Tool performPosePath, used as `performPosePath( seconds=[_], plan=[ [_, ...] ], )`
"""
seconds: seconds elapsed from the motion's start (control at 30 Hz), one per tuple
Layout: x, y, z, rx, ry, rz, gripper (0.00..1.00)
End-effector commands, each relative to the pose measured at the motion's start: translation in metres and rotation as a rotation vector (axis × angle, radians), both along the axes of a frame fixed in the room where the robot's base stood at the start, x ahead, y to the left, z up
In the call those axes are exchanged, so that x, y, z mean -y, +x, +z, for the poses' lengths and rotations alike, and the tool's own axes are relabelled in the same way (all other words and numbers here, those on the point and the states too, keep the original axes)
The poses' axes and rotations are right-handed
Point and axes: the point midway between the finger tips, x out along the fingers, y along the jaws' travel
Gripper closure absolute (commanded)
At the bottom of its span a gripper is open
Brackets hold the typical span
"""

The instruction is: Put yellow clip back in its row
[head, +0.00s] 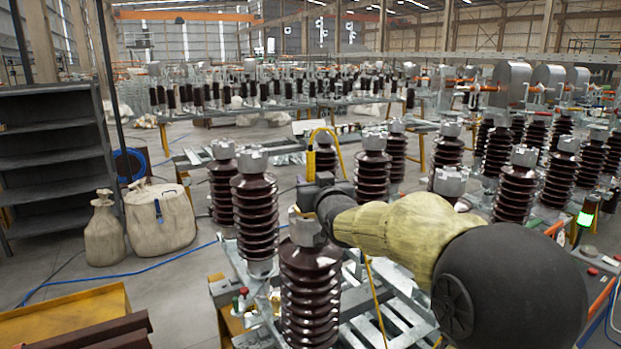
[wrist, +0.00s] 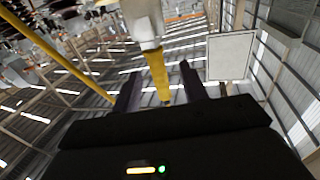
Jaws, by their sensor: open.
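The yellow clip (head: 310,165) shows in the head view as a narrow upright yellow piece above the front insulators, with a yellow cable (head: 341,150) looping over beside it. My gripper (head: 322,160) is at the clip, partly hidden by my wrist and arm. In the wrist view the yellow clip (wrist: 158,72) stands between the two dark fingers of my gripper (wrist: 160,82). The fingers are open, with a gap on each side of the clip. A pale block (wrist: 143,22) sits at the clip's far end. The cable (wrist: 60,55) crosses the left of the wrist view.
Brown ribbed insulators with grey caps (head: 255,210) stand close around my arm, one (head: 310,285) directly below my wrist. More stand at the right (head: 515,190). Sacks (head: 160,215) and a dark shelf (head: 55,150) are at the left. The floor between has free room.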

Motion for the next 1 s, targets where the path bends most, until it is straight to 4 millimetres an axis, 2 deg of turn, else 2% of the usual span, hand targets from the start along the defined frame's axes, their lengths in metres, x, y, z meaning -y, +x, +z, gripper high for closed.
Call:
performPosePath(
  seconds=[0.3, 0.4, 0.97, 1.0],
  plan=[
    [-0.008, 0.037, 0.003, -0.002, -0.001, 0.000, 0.57],
    [-0.010, 0.043, 0.002, -0.001, 0.000, 0.000, 0.57],
    [-0.011, 0.044, 0.000, 0.000, 0.000, 0.000, 0.57],
    [-0.011, 0.044, 0.000, 0.000, 0.000, 0.000, 0.65]
  ],
)
